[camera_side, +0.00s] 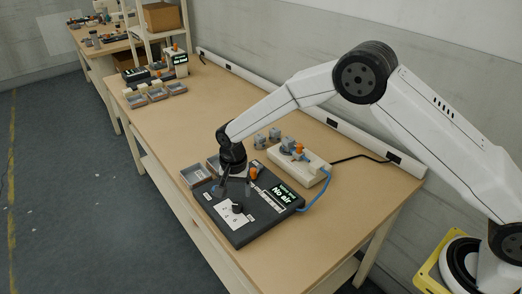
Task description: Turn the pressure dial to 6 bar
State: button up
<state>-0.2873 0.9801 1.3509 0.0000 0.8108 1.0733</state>
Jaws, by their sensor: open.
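A dark control panel (242,235) lies on the table with a lit display (282,195) reading "No air". On its front part is a white plate (228,217) with small marks and a black knob (237,208), which looks like the pressure dial. The knob's setting is too small to read. My gripper (234,187) points down over the back left part of the panel, behind the knob and apart from it. It is open and empty. Its fingers partly hide the panel's back edge.
An orange-topped part (254,172) stands at the panel's back edge. Grey trays (196,176) sit behind left. A pale block with grey and orange fittings (299,166) stands behind right, with a blue hose (318,194). The table beyond is mostly clear.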

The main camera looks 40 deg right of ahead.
aim_at(237, 204)
jog(key=shift+f, duration=2.85)
grip_shut()
